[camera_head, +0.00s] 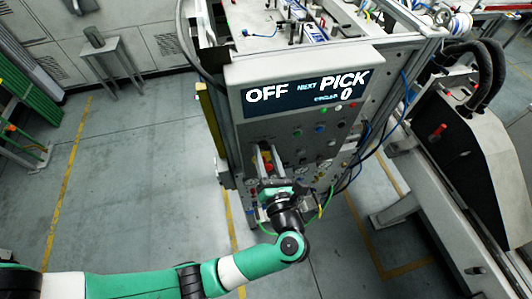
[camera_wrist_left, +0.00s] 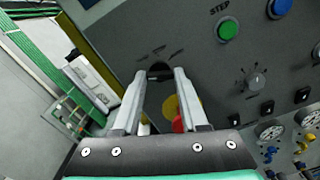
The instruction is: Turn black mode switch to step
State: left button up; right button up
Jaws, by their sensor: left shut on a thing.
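The black mode switch (camera_wrist_left: 160,71) is on the grey control panel (camera_wrist_left: 205,70), under small labels too blurred to read. In the left wrist view my left gripper (camera_wrist_left: 159,77) has one finger on each side of the switch and is shut on it. In the head view the left gripper (camera_head: 265,165) is at the panel's left side, and it hides the switch there. The panel's display (camera_head: 305,95) reads "OFF" at left and "PICK" with a 0 at right. My right gripper is in neither view.
A green button (camera_wrist_left: 228,29) marked STEP, a blue button (camera_wrist_left: 281,7) and a small rotary knob (camera_wrist_left: 255,83) sit right of the switch. A red and yellow control (camera_wrist_left: 178,121) shows just behind the right finger. Cables (camera_head: 357,155) hang at the cabinet's right side.

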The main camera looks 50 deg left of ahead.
pick_arm(q)
grip_shut()
jog(key=m+p, duration=0.2)
jog(key=m, duration=0.1)
jog(key=shift+r, duration=0.15)
jog(key=m+p, duration=0.3)
jog(key=m, duration=0.2)
jog(key=shift+m, duration=0.4)
jog(key=m+p, duration=0.3)
jog(key=m, duration=0.1)
jog(key=shift+m, duration=0.3)
jog(key=shift+m+p, duration=1.25)
jog(key=shift+m, duration=0.95)
